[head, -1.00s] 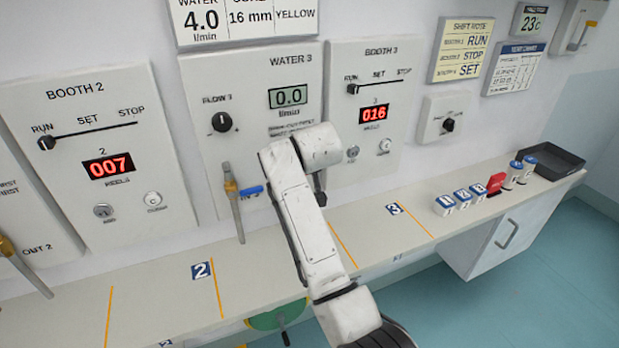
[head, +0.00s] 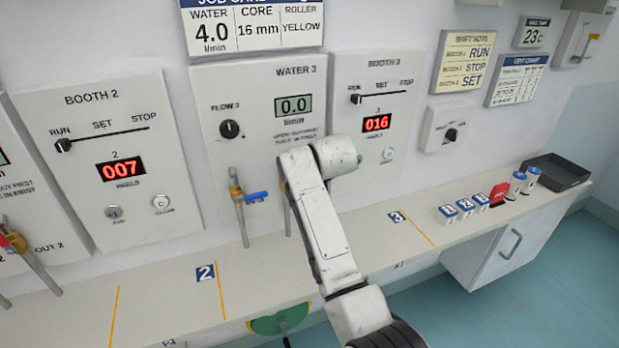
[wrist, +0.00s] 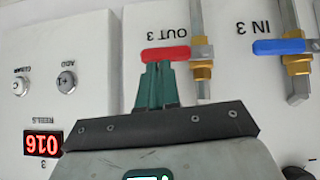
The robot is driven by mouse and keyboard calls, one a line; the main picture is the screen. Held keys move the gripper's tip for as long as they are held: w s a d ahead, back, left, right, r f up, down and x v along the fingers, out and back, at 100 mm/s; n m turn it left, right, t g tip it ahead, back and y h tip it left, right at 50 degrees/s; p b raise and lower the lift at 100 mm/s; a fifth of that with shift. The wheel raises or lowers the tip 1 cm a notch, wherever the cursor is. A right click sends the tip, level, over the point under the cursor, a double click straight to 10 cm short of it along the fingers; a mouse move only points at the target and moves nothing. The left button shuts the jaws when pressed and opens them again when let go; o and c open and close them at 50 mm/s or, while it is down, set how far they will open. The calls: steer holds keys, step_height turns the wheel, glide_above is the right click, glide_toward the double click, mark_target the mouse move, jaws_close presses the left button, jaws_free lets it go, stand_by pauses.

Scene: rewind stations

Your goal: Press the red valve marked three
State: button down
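The red valve handle (wrist: 166,54) lies across a brass fitting under the label OUT 3, which appears upside down in the wrist view. My gripper (wrist: 156,64) has its two green fingers together. Their tips are at the lower edge of the red handle in the picture; I cannot tell whether they touch it. In the head view my arm covers this red handle and my gripper. The blue valve handle (wrist: 279,46), labelled IN 3, is to the right in the wrist view, and it also shows in the head view (head: 256,196).
The Water 3 panel (head: 215,165) and Booth 3 panel (head: 405,95) stand above a narrow shelf (head: 365,238). Another red handle (head: 15,241) is at OUT 2 on the far left. Numbered blocks (head: 465,207) and a dark tray (head: 556,172) are at the right.

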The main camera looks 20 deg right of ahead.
steer(key=shift+d, duration=0.1)
steer(key=w+r+p+v, duration=0.1)
steer(key=w+r+v, duration=0.1)
steer(key=v, duration=1)
steer(key=shift+s+d+r, duration=0.25)
steer(key=shift+s+d, duration=0.05)
steer(key=shift+d, duration=0.05)
steer(key=s+d+f+g, duration=0.3)
steer(key=s+f+g, duration=0.1)
steer(key=s+f, duration=1.55)
steer(key=s+f+g, duration=0.1)
steer(key=s+f, duration=0.3)
steer(key=s, duration=0.5)
steer(key=s+f+g, duration=0.1)
steer(key=s+f, duration=0.3)
steer(key=s, duration=0.5)
steer(key=s+f+m+g, duration=0.1)
steer(key=s+f, duration=0.3)
steer(key=s, duration=0.5)
steer(key=shift+s+f+g+y, duration=0.2)
steer(key=shift+f+g+y, duration=0.1)
steer(key=shift+g, duration=0.2)
